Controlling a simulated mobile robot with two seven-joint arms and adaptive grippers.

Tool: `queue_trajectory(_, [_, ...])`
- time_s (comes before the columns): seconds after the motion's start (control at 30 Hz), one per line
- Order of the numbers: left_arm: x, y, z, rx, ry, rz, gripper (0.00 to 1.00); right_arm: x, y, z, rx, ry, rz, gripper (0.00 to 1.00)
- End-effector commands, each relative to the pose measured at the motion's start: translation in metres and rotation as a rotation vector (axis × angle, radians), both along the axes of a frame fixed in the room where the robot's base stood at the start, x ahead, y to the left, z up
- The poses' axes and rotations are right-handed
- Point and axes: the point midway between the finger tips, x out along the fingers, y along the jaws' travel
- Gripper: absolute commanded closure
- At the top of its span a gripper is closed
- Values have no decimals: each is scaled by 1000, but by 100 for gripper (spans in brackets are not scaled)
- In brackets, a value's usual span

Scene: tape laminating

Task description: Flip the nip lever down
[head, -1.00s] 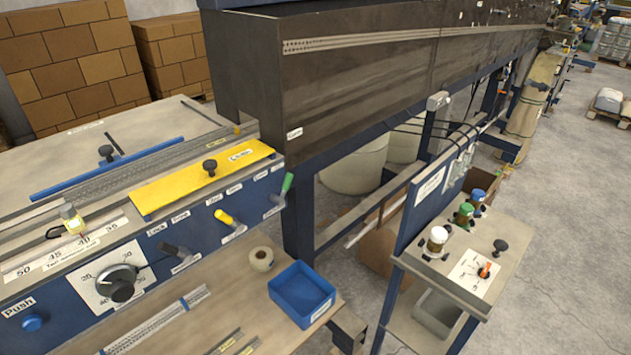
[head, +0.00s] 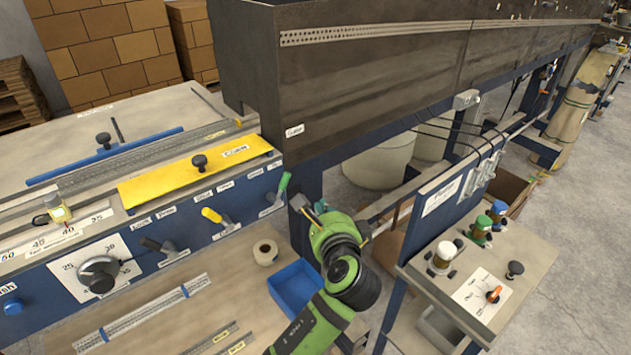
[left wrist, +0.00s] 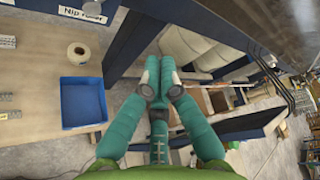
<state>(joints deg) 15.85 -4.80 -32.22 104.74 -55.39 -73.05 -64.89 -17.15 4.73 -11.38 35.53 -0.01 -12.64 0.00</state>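A lever with a green handle (head: 284,181) stands tilted upward at the right end of the blue panel. In the left wrist view a "Nip roller" label (left wrist: 82,14) lies at the top, with the end of a grey lever (left wrist: 92,8) beside it, mostly cut off. My left gripper (head: 299,203) is just right of the green lever and slightly lower, apart from it. In the left wrist view its teal fingers (left wrist: 159,78) meet at the tips with nothing visible between them. My right gripper is not in view.
A yellow-handled lever (head: 212,215) and a black lever (head: 152,244) sit left on the panel. Below are a tape roll (head: 265,252) and a blue bin (head: 291,286), partly behind my arm. A control stand (head: 455,255) is to the right.

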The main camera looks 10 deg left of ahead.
Motion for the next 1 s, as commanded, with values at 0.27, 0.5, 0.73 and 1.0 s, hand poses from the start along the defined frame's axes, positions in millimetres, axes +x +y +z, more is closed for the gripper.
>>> queue_trajectory(0.27, [-1, 1, 6, 7, -6, 4, 100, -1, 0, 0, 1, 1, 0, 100])
queue_trajectory(0.5, [8, 4, 4, 7, -6, 4, 100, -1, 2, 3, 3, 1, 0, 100])
queue_trajectory(0.73, [44, 22, -5, 9, -4, 6, 100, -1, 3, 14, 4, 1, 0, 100])
queue_trajectory(1.0, [84, 40, -17, 7, -5, 5, 100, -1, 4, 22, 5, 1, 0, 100])
